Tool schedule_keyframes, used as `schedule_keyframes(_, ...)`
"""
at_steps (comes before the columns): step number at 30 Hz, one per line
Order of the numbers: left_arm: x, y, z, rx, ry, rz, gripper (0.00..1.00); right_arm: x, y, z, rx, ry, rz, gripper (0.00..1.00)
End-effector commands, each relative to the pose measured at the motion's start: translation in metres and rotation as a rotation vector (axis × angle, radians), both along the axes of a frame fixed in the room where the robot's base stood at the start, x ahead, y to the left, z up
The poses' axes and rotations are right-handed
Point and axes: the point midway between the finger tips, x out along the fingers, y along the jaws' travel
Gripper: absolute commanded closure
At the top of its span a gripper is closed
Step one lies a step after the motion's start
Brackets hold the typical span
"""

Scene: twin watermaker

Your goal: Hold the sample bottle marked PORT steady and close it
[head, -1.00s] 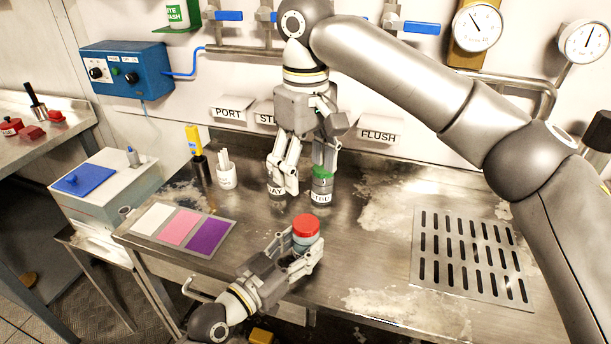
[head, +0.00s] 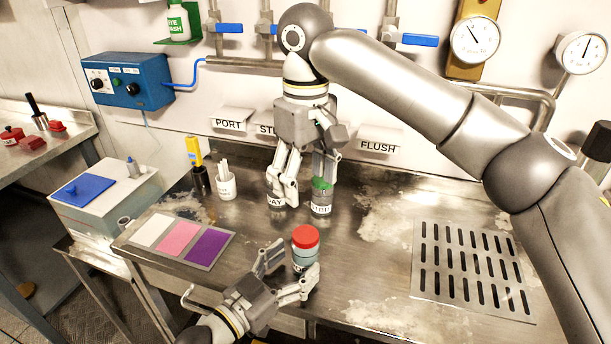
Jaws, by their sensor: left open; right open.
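A small bottle with a red cap (head: 305,238) stands on the steel bench, its cap seated on top. Its label is mostly hidden, so I cannot read PORT on it. My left gripper (head: 292,264) is open at the bottle's front left, with one finger to its left and one in front of its lower part. My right gripper (head: 306,178) is open, pointing down behind the red-capped bottle. Its fingers are in front of or close to a green-capped bottle (head: 321,200) and a bottle with a label ending in AY (head: 275,201); contact is unclear.
A card with white, pink and purple squares (head: 180,241) lies at left. A cup of white sticks (head: 225,182) and a yellow-topped tool (head: 196,165) stand behind it. A slotted drain (head: 470,268) is at right. Bench between bottles and drain is free.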

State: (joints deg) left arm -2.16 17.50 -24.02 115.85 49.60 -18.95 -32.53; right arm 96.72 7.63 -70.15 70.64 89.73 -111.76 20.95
Motion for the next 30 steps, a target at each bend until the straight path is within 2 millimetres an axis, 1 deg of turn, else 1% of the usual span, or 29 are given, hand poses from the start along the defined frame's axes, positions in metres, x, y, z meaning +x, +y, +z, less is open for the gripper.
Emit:
schedule_keyframes(1,-0.008,0.007,-0.001,0.004,0.002,-0.002,0.30,0.000,0.000,0.000,0.000,0.000,0.000,0.34)
schedule_keyframes(6,-0.031,0.026,-0.001,0.006,0.002,-0.002,0.30,0.000,0.000,0.000,0.000,0.000,0.000,0.34)
schedule_keyframes(12,-0.054,0.045,-0.001,0.003,0.002,-0.002,0.30,0.000,0.000,0.000,0.000,0.000,0.000,0.34)
schedule_keyframes(15,-0.062,0.052,-0.001,0.003,0.002,-0.001,0.30,0.000,0.000,0.000,0.000,0.000,0.000,0.34)
schedule_keyframes(21,-0.071,0.060,0.000,0.001,0.002,-0.001,0.30,0.000,0.000,0.000,0.000,0.000,0.000,0.34)
schedule_keyframes(30,-0.072,0.061,0.000,-0.001,0.001,-0.001,0.30,0.000,0.000,0.000,0.000,0.000,0.000,0.34)
